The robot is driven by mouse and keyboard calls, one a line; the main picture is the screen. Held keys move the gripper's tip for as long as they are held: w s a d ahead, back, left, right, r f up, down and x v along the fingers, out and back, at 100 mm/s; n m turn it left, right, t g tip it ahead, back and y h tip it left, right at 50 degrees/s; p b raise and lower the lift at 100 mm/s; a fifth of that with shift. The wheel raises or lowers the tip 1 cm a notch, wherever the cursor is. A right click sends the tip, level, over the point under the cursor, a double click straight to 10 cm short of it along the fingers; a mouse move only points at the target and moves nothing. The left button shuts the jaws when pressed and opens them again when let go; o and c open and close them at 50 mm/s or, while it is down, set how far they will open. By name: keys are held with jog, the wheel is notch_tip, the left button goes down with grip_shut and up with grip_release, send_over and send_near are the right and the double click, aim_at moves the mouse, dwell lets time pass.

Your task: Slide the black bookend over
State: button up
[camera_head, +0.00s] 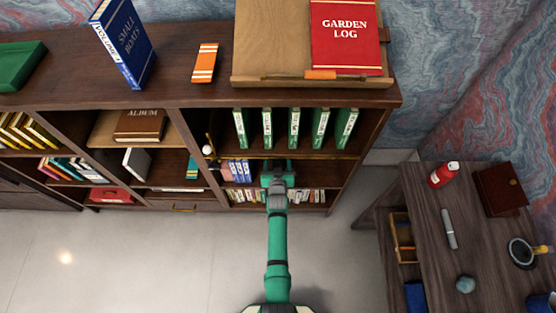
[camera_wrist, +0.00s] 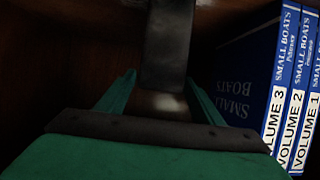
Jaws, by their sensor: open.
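The black bookend (camera_wrist: 168,45) shows in the wrist view as a dark upright plate, in line with the gap between my fingers. My gripper (camera_wrist: 163,98) is open, with one green finger on each side of that gap. I cannot tell whether either finger touches the plate. In the head view my gripper (camera_head: 278,170) reaches into the lower right shelf compartment, and I cannot make out the bookend there. Blue Small Boats volumes (camera_wrist: 284,90) stand upright to the right of the plate in the wrist view. In the head view these blue books (camera_head: 239,171) are left of my gripper.
Green binders (camera_head: 294,128) stand on the shelf above my gripper. Small books (camera_head: 308,196) line the shelf below. The dark wooden bookcase (camera_head: 195,95) encloses the compartment. A wooden desk (camera_head: 425,210) stands to the right, with open floor (camera_head: 150,260) at the left.

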jog(key=shift+c, duration=0.6)
jog(key=shift+d, duration=0.1)
grip_shut()
jog(key=shift+w, duration=0.1)
